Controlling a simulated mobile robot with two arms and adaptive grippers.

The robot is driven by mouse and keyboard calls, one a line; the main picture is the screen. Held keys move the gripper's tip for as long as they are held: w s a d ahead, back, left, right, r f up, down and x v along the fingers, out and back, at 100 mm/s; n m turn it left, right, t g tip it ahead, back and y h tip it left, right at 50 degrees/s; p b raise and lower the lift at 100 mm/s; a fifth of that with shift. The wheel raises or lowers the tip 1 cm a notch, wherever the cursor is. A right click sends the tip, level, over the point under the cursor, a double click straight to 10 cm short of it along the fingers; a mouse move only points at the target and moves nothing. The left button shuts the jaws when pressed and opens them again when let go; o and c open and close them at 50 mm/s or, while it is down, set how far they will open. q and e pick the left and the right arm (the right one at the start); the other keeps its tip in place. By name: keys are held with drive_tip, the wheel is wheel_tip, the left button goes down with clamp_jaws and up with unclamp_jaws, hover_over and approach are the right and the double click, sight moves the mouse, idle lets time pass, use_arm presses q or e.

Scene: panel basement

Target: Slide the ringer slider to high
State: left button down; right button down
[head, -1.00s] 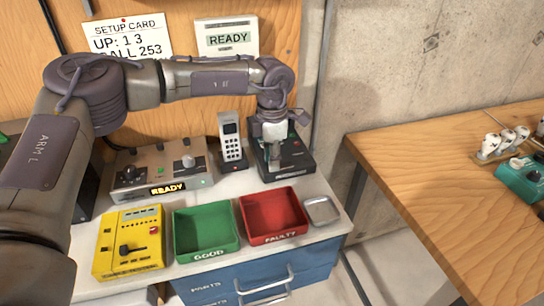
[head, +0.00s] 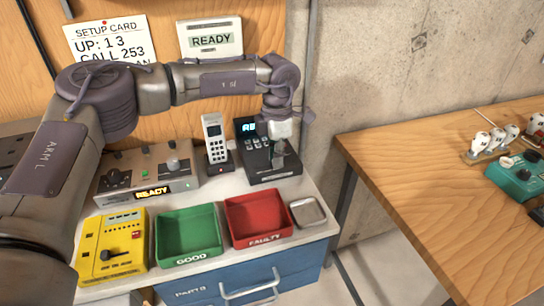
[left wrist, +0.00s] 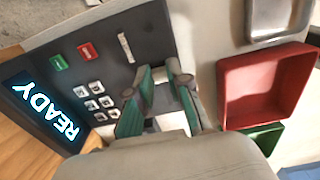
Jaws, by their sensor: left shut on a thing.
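The black phone base (head: 250,168) stands at the back right of the bench; in the left wrist view its dark face (left wrist: 90,28) has a READY display, pale keys, a green and a red button and a pale slotted strip (left wrist: 125,47). My left gripper (head: 279,152) is down at the right part of this face. In the left wrist view its fingers (left wrist: 163,80) are over the face beside the strip. My right gripper is not in view.
A cordless handset (head: 215,140) stands left of the base. A grey console (head: 145,172) and a yellow unit (head: 112,240) are further left. Green (head: 188,232), red (head: 258,217) and small metal trays (head: 308,211) lie in front. A wooden table (head: 420,170) is right.

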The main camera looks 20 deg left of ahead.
use_arm(q)
drive_tip(key=shift+r, duration=0.1)
drive_tip(key=c, duration=1.3)
unclamp_jaws()
drive_tip(key=shift+w, duration=0.1)
drive_tip(key=shift+c, duration=0.2)
drive_tip(key=shift+o, duration=1.3)
drive_tip(key=shift+d, duration=0.15)
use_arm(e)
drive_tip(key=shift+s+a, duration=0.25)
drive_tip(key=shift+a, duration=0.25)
use_arm(q)
drive_tip(key=shift+r, duration=0.35)
wheel_tip(320, 180, up, 11)
drive_tip(key=shift+r, duration=0.15)
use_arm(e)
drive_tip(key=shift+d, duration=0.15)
